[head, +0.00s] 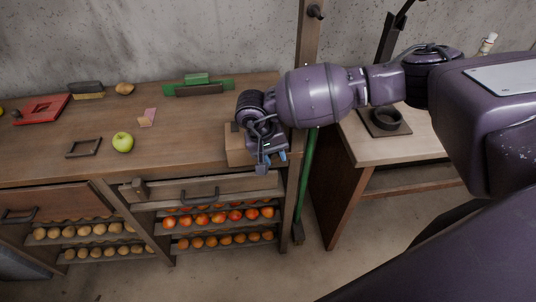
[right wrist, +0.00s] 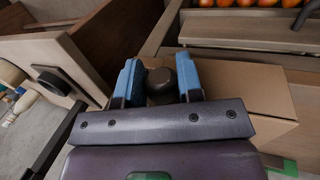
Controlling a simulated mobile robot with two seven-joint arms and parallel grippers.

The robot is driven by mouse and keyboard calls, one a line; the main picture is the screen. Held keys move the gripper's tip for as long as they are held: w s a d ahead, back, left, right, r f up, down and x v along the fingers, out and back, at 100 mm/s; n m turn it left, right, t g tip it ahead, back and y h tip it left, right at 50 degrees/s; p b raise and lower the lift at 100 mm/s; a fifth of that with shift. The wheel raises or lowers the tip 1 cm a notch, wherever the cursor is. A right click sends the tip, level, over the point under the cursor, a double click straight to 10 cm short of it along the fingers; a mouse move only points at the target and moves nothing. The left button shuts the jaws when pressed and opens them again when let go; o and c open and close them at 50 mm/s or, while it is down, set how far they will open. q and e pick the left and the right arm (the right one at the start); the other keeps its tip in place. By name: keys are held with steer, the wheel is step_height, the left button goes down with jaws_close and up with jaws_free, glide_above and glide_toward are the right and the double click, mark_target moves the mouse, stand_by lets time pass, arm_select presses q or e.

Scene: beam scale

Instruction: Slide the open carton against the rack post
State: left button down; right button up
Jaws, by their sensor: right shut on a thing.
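The cardboard carton (head: 236,155) stands at the right front corner of the wooden counter, partly hidden behind my right gripper (head: 270,160). In the right wrist view the carton (right wrist: 245,88) shows as a plain brown box beside the fingers; I cannot see whether it is open. My right gripper (right wrist: 158,82) has its blue fingers on either side of a dark rounded piece (right wrist: 160,88) and is shut on it. Whether that piece touches the carton is unclear. A wooden post (head: 307,35) rises behind the counter's right end. My left gripper is not in view.
The counter (head: 185,140) holds a green apple (head: 123,142), a dark frame (head: 84,148), a green-based block (head: 198,87) and a red tray (head: 41,108). Fruit shelves (head: 220,217) lie below. A green pole (head: 306,185) stands between the counter and a side table (head: 365,145).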

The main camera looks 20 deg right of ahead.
steer(key=d, duration=0.1)
steer(key=s+d, duration=0.1)
steer(key=d, duration=0.1)
steer(key=shift+d, duration=0.25)
steer(key=shift+a, duration=0.1)
stand_by(0.8)
steer(key=o, duration=1.1)
steer(key=shift+c, duration=0.2)
steer(key=shift+v, duration=3.75)
